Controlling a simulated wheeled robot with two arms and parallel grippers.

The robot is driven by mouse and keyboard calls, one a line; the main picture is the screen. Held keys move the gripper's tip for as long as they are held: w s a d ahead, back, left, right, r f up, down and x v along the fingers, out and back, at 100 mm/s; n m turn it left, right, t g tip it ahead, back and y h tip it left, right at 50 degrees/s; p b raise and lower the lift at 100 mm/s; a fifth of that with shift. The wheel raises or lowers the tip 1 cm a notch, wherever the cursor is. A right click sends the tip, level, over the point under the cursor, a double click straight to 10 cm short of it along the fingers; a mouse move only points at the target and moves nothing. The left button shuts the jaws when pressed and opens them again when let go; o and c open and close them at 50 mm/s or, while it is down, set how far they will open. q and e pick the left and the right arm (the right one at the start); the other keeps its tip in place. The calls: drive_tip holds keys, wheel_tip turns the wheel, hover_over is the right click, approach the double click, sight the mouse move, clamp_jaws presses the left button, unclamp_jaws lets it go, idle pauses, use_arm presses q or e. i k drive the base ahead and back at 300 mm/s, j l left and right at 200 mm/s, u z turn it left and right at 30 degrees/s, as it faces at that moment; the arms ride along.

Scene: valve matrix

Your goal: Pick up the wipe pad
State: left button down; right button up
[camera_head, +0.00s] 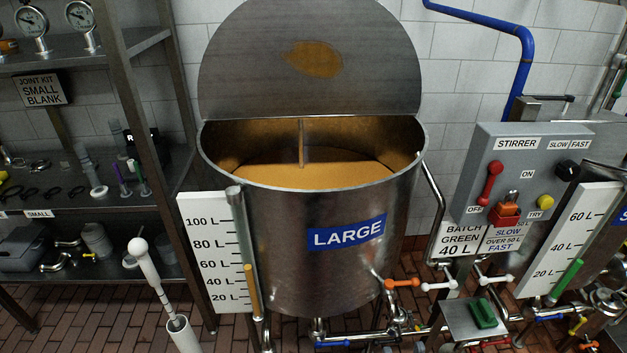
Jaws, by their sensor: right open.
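The green wipe pad (482,313) lies on a small grey metal tray (456,322) at the lower right, below the stirrer box. Nothing is seen touching the pad. My right gripper cannot be picked out clearly among the pipes and fittings at the bottom of the view, so its distance from the pad cannot be told. No gripper is seen holding anything. My left gripper is not in view.
The large steel vessel (330,270) with its lid up fills the middle. Valves with orange (402,283) and white handles (438,286) are beside the tray. The stirrer box (530,165) hangs above it. Shelves stand left, near a white-handled tool (142,258).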

sight(481, 311)
drive_tip(key=z, duration=1.4)
